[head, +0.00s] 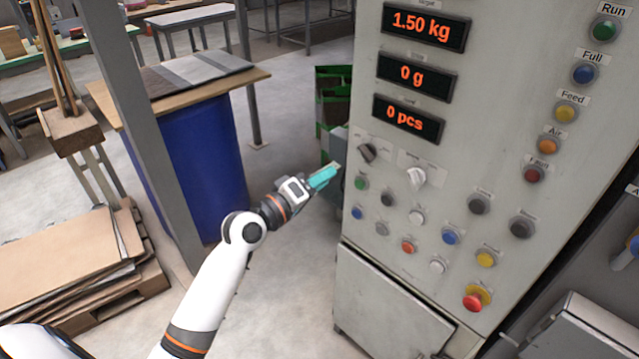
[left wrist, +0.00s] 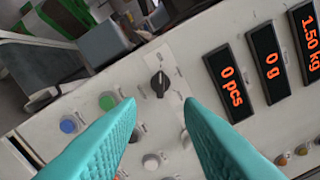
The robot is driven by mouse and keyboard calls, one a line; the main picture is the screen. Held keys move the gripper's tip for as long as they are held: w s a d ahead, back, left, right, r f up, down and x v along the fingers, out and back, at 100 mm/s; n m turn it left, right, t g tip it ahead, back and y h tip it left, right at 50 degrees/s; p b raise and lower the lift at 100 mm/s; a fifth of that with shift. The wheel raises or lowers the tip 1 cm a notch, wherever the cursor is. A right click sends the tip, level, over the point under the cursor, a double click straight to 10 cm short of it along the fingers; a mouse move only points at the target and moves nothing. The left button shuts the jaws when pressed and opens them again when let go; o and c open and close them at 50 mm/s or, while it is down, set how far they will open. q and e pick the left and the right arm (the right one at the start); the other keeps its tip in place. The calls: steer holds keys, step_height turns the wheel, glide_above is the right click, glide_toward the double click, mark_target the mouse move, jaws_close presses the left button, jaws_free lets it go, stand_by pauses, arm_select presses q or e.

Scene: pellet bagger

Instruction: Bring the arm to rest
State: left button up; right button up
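My left gripper (head: 325,176) is at the left edge of the grey control panel (head: 440,150), just left of a black rotary knob (head: 367,152). In the left wrist view its two teal fingers (left wrist: 160,110) are spread apart with nothing between them. The black knob (left wrist: 160,84) shows beyond the fingertips, with a gap to them. A white rotary knob (head: 416,177) sits right of the black one in the head view. My right gripper is in neither view.
Displays read 1.50 kg (head: 425,25), 0 g (head: 412,74) and 0 pcs (head: 405,115). Several push buttons and a red emergency stop (head: 474,301) cover the panel. A blue bin (head: 205,150) with a board on top and a grey post (head: 130,120) stand left. Stacked cardboard (head: 65,255) lies on a pallet.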

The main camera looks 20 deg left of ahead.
arm_select(q)
steer(key=shift+s+a, duration=0.1)
steer(key=shift+s, duration=0.1)
stand_by(0.3)
step_height(320, 180, down, 25)
steer(key=s+a+g+y, duration=0.2)
steer(key=g+y, duration=0.2)
steer(key=s+f+m+g, duration=0.2)
steer(key=s+f, duration=0.3)
steer(key=f, duration=0.3)
steer(key=s+f+m+g, duration=0.1)
steer(key=s+f+g, duration=0.1)
steer(key=s+f, duration=0.45)
steer(key=s+d+f+m+g, duration=0.1)
steer(key=s+f+m+g, duration=0.1)
steer(key=s+f, duration=0.5)
steer(key=s+d+f+m+g+y, duration=0.1)
steer(key=s+f+m+g, duration=0.2)
steer(key=s+f, duration=0.4)
steer(key=s+d+f+m+g+y, duration=0.1)
steer(key=s+f, duration=0.6)
steer(key=s, duration=1.4)
steer(key=shift+f+m+g, duration=0.4)
steer(key=shift+m+g, duration=0.4)
steer(key=shift+g, duration=0.2)
steer(key=shift+s+d, duration=0.1)
